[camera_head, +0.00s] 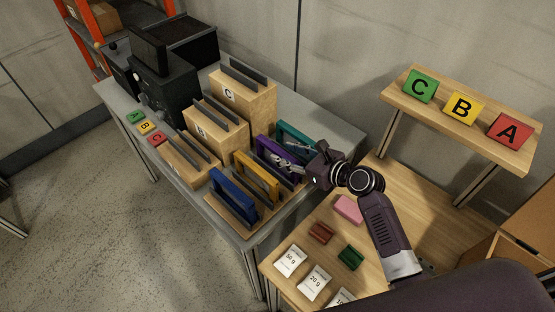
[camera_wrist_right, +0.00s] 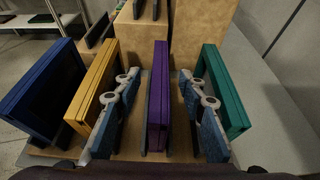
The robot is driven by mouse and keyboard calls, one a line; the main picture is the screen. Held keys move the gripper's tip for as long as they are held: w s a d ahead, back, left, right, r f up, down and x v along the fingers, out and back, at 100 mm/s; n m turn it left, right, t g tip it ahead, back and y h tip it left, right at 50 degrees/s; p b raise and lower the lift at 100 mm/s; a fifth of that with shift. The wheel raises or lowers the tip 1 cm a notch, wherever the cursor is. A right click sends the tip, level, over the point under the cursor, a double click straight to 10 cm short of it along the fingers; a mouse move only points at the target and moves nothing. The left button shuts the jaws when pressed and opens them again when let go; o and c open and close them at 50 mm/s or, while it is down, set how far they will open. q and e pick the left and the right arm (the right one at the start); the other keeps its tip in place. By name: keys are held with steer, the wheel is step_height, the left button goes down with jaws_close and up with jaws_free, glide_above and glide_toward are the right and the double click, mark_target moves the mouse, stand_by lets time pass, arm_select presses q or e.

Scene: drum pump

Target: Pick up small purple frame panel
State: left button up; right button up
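The purple frame panel (camera_head: 263,146) stands upright in a wooden rack on the grey table, between a yellow panel (camera_head: 249,168) and a teal panel (camera_head: 289,132). In the right wrist view the purple panel (camera_wrist_right: 158,98) stands on edge in the middle of the picture. My right gripper (camera_head: 283,161) reaches in from the right, low over the rack. In the wrist view its two fingers (camera_wrist_right: 160,82) are spread, one on each side of the purple panel, with a gap on both sides. It holds nothing. My left gripper is out of view.
A blue panel (camera_head: 233,195) stands at the rack's near end. The yellow (camera_wrist_right: 92,88) and teal (camera_wrist_right: 222,92) panels stand close outside my fingers. Slotted wooden blocks (camera_head: 240,98) stand behind. A wooden table (camera_head: 408,190) on the right holds coloured blocks and white bags.

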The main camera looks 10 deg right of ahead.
mark_target(281, 152)
steer(key=x, duration=0.4)
steer(key=shift+w+f, duration=0.1)
steer(key=shift+f, duration=0.05)
jaws_close()
